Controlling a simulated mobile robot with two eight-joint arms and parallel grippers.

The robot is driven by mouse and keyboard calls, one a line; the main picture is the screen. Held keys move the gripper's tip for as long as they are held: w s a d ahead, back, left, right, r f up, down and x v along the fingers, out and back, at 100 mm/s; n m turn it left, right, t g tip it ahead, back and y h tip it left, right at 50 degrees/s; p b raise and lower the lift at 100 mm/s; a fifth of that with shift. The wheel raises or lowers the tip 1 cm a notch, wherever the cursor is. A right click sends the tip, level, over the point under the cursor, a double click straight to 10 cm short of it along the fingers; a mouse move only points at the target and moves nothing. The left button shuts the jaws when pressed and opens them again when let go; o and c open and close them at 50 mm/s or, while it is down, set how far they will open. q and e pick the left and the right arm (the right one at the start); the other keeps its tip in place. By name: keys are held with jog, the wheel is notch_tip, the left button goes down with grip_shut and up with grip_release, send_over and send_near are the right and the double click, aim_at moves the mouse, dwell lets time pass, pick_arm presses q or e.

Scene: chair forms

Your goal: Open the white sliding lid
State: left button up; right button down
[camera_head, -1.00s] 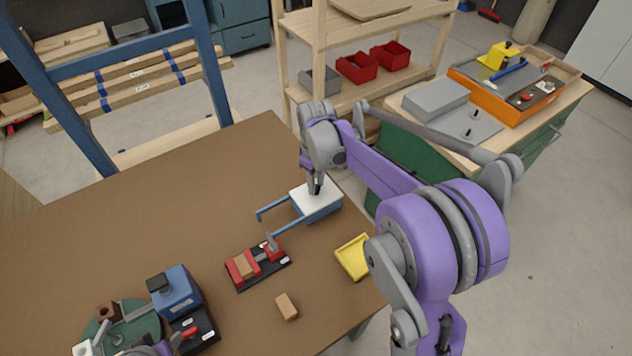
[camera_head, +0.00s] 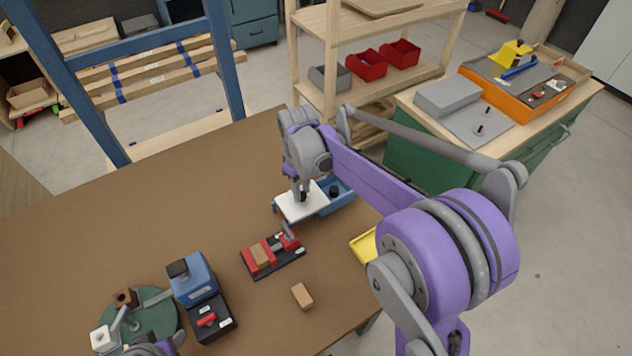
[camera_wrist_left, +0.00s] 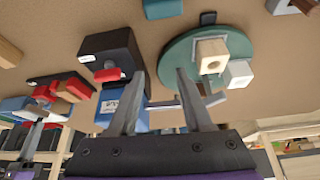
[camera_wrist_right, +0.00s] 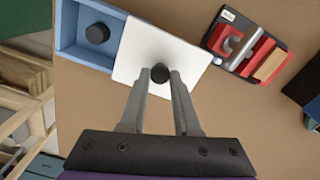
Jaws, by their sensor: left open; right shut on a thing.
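The white sliding lid (camera_head: 300,206) sits slid to the left of its blue box (camera_head: 340,198), so the right part of the box stands open. A dark round thing (camera_wrist_right: 97,33) shows inside the open part in the right wrist view, where the lid (camera_wrist_right: 187,54) also shows. My right gripper (camera_head: 304,197) is shut on the lid's dark knob (camera_wrist_right: 160,72). My left gripper (camera_wrist_left: 155,78) is open and empty, near the green round plate and the blue and black blocks at the table's front left.
A red vise (camera_head: 268,253) holding a wooden block stands close in front of the lid. A loose wooden block (camera_head: 302,295) and a yellow tray (camera_head: 364,246) lie nearby. The blue device (camera_head: 193,278) and green round plate (camera_head: 150,322) are at front left. The brown table's back left is clear.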

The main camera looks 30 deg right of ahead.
jog(key=shift+a, duration=0.35)
pick_arm(q)
jog(key=shift+d, duration=0.25)
pick_arm(e)
jog(key=shift+a, duration=0.1)
jog(key=c, duration=0.6)
grip_release()
jog(key=shift+r, duration=0.1)
pick_arm(q)
jog(key=shift+w+r+p, duration=0.1)
jog(key=shift+r+p, duration=0.2)
jog(key=shift+r, duration=0.1)
pick_arm(e)
notch_tip(320, 180, up, 11)
jog(key=shift+f, duration=0.15)
